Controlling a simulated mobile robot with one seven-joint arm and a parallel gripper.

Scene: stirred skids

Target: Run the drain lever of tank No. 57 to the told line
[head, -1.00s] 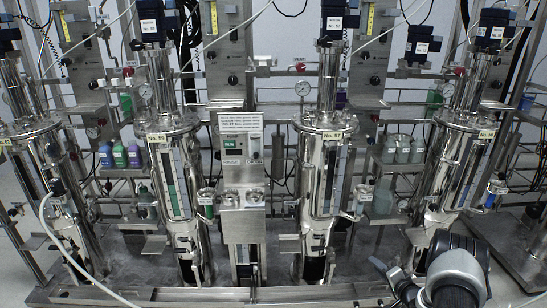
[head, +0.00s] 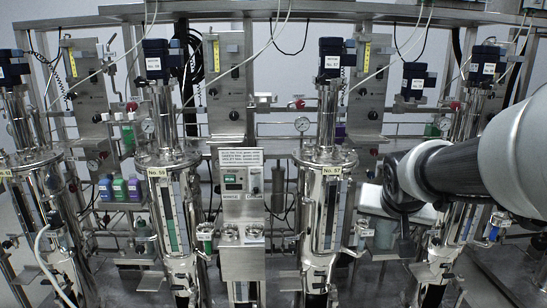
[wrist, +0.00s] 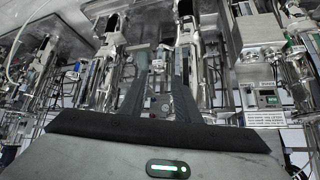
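Tank No. 57 (head: 313,215) is a shiny steel vessel with a dark motor on top and a sight strip down its front, in the middle of the head view. Its label shows on the upper rim. I cannot single out its drain lever or the told line; the tank's lower end is cut off by the picture. My gripper (wrist: 160,68) shows in the wrist view with two dark fingers apart and nothing seen between them. In the head view my arm comes in from the right, with its hand right of tank No. 57, apart from it as far as I can tell.
Tank No. 59 (head: 173,225) stands to the left, with a steel control box (head: 243,205) between the two tanks. Purple and blue bottles (head: 120,189) stand on a rack further left. Another tank (head: 440,262) at right is partly behind my arm. Pipes and hoses crowd the rig.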

